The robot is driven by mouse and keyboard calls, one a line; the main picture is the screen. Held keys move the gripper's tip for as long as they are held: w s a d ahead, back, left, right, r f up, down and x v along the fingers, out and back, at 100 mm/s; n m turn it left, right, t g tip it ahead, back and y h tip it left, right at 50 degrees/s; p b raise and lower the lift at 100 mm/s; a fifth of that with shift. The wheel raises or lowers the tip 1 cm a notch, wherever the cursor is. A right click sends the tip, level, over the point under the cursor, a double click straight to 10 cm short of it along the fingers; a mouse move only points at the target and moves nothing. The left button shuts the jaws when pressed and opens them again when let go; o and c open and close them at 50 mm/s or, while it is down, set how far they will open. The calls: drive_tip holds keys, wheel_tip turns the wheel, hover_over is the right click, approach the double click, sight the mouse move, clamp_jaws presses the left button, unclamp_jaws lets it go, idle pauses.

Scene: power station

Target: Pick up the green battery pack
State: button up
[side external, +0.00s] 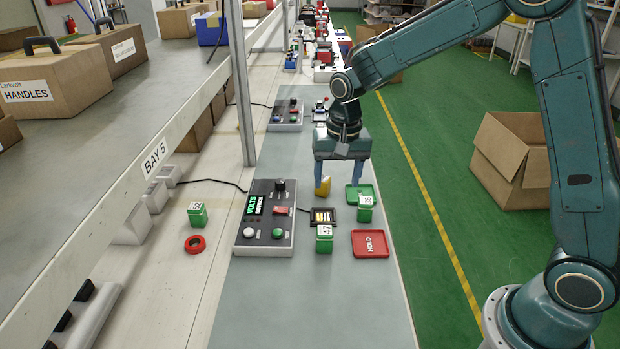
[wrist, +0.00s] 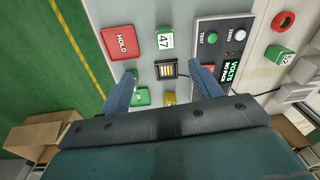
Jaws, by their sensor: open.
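Three green battery packs with white labels are in view. One marked 47 (side external: 324,247) stands in front of the black contact cradle (side external: 322,215); it also shows in the wrist view (wrist: 165,42). A second green pack (side external: 365,214) stands at the front of the green tray (side external: 361,190). A third green pack (side external: 197,220) stands at the left beyond the meter box. My gripper (side external: 338,184) is open and points down behind the cradle, with nothing between its fingers. A yellow block (side external: 323,188) is near its left finger. In the wrist view, my finger partly hides the green tray area.
The meter box (side external: 265,220) with buttons and a display is left of the cradle. A red HOLD tray (side external: 370,245) is at the right edge of the bench. A red ring (side external: 195,244) lies at left. The grey bench front (side external: 310,310) is clear. A shelf post (side external: 241,80) rises at left.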

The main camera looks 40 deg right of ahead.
drive_tip(key=m, duration=0.1)
hover_over(325, 230)
wheel_tip(325, 230, down, 6)
drive_tip(key=shift+w+d+f+g, duration=0.1)
drive_tip(key=shift+w+f+g, duration=0.1)
drive_tip(key=shift+g, duration=0.2)
drive_tip(key=shift+f, duration=4.3)
drive_tip(key=shift+s+f, duration=0.15)
drive_tip(key=shift+f, duration=2.45)
